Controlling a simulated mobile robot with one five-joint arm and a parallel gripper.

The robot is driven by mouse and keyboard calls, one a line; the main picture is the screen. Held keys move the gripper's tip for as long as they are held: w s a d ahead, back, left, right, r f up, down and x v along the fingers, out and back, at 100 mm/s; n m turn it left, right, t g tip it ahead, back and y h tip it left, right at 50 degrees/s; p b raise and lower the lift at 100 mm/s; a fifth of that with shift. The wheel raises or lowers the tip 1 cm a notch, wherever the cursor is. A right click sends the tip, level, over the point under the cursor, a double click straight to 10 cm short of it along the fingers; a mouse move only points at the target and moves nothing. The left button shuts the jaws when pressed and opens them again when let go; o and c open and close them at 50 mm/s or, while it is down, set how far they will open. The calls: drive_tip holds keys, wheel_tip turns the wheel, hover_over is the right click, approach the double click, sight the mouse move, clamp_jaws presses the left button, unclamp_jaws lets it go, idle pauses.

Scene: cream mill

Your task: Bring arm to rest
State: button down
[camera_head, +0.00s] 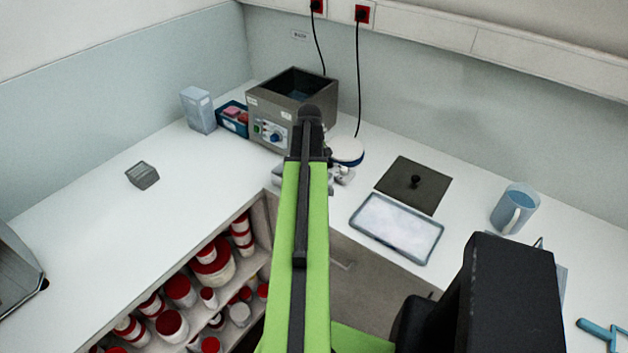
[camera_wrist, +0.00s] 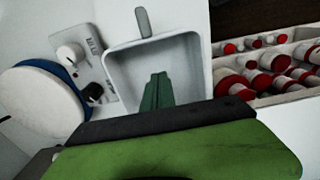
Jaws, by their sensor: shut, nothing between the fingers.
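My arm reaches up through the middle of the head view as a green link with a black joint at its far end, in front of the grey water bath (camera_head: 265,105). My gripper cannot be made out there. In the wrist view my gripper (camera_wrist: 157,90) shows as dark green fingers, close together with nothing between them. They appear over a white square pan (camera_wrist: 190,65); I cannot tell whether they touch it.
A device with a round white plate (camera_head: 346,151) stands just right of the arm's end. A tray (camera_head: 397,228), a dark plate (camera_head: 413,185) and a jug (camera_head: 515,208) lie further right. Red-lidded jars (camera_head: 180,290) fill shelves below. The left counter is mostly clear.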

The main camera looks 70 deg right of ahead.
wheel_tip(320, 180, up, 8)
drive_tip(key=p, duration=0.6)
drive_tip(key=shift+s+r, duration=0.2)
drive_tip(key=shift+w+a, duration=0.1)
drive_tip(key=shift+w, duration=0.05)
